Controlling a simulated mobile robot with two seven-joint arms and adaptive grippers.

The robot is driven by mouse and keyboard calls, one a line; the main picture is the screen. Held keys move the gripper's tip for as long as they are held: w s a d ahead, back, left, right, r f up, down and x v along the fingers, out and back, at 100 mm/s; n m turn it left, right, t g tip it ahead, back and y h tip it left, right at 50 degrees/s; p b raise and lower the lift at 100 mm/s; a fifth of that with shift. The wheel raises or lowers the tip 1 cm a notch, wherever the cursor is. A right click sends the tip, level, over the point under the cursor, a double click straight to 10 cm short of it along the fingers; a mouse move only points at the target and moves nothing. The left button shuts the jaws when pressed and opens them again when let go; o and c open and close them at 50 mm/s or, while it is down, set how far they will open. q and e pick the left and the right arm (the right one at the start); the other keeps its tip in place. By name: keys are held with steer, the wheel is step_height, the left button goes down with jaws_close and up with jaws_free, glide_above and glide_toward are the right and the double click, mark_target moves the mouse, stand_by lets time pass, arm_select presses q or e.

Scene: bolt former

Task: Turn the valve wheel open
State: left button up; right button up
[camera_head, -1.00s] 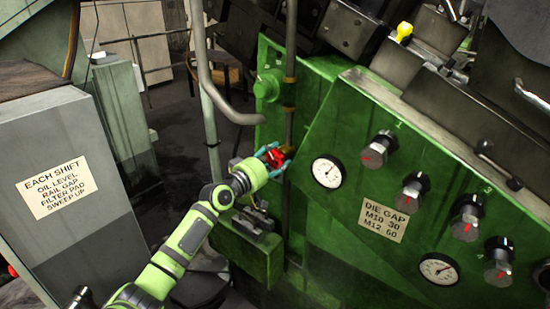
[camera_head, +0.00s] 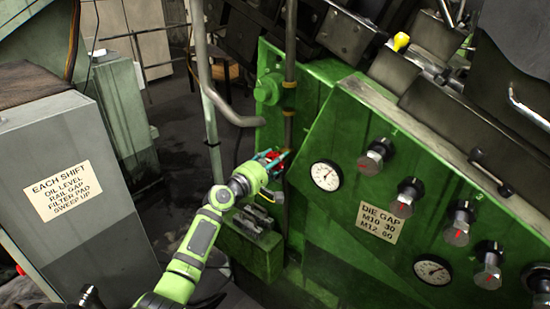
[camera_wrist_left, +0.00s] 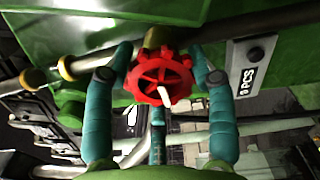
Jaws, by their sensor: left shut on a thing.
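The valve wheel (camera_wrist_left: 160,76) is red and spoked, and faces me in the middle of the left wrist view. A pale stem or pin stands out near its lower rim. My left gripper (camera_wrist_left: 160,60) has teal fingers around the wheel, one on each side and one below, and is shut on it. In the head view, the left gripper (camera_head: 268,159) is at the green machine's pipe, with only a little of the red wheel (camera_head: 273,156) showing between the fingers. My right gripper is not in view.
The green machine panel (camera_head: 330,220) with gauges and several knobs stands to the right of the gripper. A bent grey pipe (camera_head: 225,105) hangs just above and left of it. A grey cabinet (camera_head: 90,230) with a label stands at the left. Dark floor lies between.

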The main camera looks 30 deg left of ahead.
arm_select(q)
steer(key=n, duration=0.1)
steer(key=n+p, duration=0.1)
steer(key=n, duration=0.2)
steer(key=shift+a+r+p, duration=0.25)
steer(key=shift+a+p, duration=0.05)
steer(key=shift+p, duration=0.05)
steer(key=shift+f+n+p, duration=0.15)
steer(key=shift+n+p, duration=0.15)
steer(key=shift+n, duration=0.6)
steer(key=shift+d+f, duration=0.1)
steer(key=shift+f, duration=0.05)
steer(key=o, duration=1.2)
steer(key=shift+c, duration=0.2)
steer(key=shift+f, duration=0.15)
steer(key=shift+s, duration=0.25)
steer(key=s+a, duration=0.1)
steer(key=s, duration=1)
steer(key=shift+s, duration=0.25)
